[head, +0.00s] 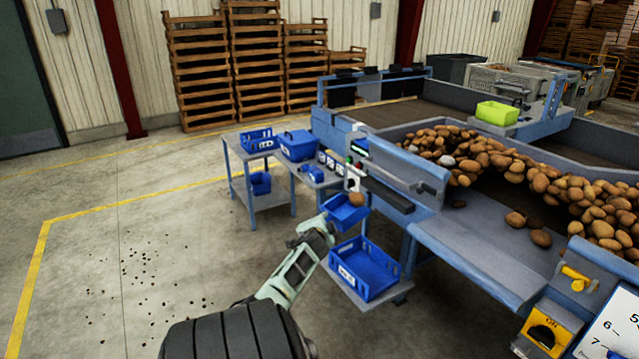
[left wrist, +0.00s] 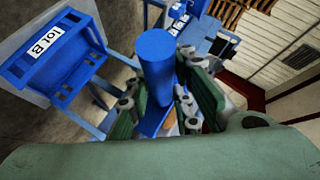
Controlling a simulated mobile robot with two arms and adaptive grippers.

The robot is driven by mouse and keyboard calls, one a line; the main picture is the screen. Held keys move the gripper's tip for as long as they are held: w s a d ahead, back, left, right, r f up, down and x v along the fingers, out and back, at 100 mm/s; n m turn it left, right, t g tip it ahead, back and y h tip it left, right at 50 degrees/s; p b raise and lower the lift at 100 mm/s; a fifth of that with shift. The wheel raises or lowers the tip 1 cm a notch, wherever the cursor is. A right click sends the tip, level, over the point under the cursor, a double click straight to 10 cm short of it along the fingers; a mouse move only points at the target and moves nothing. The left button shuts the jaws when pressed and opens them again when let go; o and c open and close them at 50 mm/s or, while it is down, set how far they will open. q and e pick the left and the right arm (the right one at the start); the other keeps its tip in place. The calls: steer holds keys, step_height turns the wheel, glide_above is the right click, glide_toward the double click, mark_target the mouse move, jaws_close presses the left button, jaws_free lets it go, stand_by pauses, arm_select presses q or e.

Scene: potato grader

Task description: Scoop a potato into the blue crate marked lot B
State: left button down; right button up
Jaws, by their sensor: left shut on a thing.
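My left gripper (head: 318,228) is shut on the handle of a blue scoop (head: 343,213). In the left wrist view the thick blue handle (left wrist: 157,62) stands between the green fingers. A brown potato (head: 357,199) shows at the scoop's far edge and appears to rest in it. The blue crate (head: 388,277) stands on a low shelf by the grader, below and nearer than the scoop. Its lot B label shows in the left wrist view, on the crate (left wrist: 68,75) at the left. The scoop is apart from the crate. My right gripper is not in view.
The grader's blue frame (head: 470,262) and a bed of many potatoes (head: 560,190) lie to the right. A grey table (head: 243,152) with blue bins stands behind the scoop. A green crate (head: 497,113) sits on the grader.

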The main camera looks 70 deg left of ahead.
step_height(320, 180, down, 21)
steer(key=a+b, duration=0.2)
steer(key=b, duration=1.9)
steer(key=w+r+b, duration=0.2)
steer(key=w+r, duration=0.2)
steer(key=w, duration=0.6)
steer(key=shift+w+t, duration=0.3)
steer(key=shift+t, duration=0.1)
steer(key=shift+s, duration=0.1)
